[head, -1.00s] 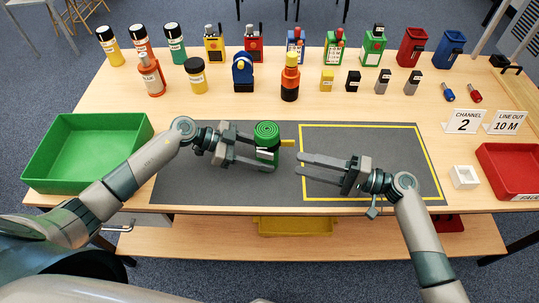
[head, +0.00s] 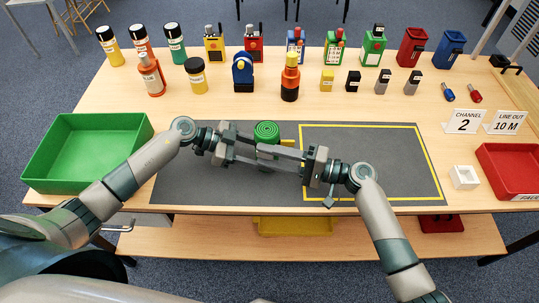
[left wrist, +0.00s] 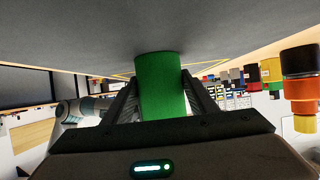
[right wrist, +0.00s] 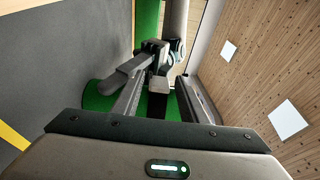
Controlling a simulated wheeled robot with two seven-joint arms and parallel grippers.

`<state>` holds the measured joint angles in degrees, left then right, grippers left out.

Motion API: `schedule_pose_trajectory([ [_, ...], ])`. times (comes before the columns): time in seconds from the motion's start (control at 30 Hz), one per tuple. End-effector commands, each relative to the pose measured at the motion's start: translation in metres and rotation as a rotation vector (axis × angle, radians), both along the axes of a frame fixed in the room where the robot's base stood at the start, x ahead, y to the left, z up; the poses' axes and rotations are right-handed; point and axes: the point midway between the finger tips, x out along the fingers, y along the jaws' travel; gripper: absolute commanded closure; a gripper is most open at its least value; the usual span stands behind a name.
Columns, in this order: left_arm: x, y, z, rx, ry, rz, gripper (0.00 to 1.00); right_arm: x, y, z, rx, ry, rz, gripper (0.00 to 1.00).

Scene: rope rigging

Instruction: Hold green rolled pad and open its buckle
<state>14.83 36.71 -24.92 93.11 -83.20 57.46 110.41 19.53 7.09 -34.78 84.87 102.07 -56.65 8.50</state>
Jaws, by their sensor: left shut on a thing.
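The green rolled pad (head: 267,131) stands upright on the dark mat, its spiral end up. My left gripper (head: 268,156) is shut on it from the left; the left wrist view shows the pad (left wrist: 160,85) between both fingers. My right gripper (head: 272,157) reaches in from the right, its fingers apart at the pad's front and right side. In the right wrist view, a grey block (right wrist: 158,86) shows between its open fingers, with green pad behind; I cannot tell whether it is the buckle. The fingers hide most of the pad's lower part.
The dark mat (head: 200,180) has a yellow-outlined area at right. A green tray (head: 45,180) is at left, a red tray (head: 510,180) and a small white holder (head: 464,176) at right. Bottles and coloured boxes line the back. The mat's front is clear.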

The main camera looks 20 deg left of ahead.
Motion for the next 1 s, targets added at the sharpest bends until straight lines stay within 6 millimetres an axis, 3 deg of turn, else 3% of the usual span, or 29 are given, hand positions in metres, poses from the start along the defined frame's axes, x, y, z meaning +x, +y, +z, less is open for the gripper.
schedule_pose_trajectory([
  [0.1,0.000,0.000,0.000,0.000,0.000,0.000,0.75,0.000,0.000,0.000,0.000,0.000,0.000,0.61],
  [0.27,0.000,0.000,0.000,0.000,0.000,0.000,0.75,0.000,0.000,0.000,0.000,0.000,0.000,0.99],
  [0.67,0.000,0.000,0.000,0.000,0.000,0.000,0.75,-0.002,0.001,-0.001,-0.002,0.001,-0.031,1.00],
  [1.0,0.000,-0.001,0.000,-0.001,0.000,-0.001,0.75,-0.010,0.002,-0.002,-0.003,0.003,-0.203,1.00],
])
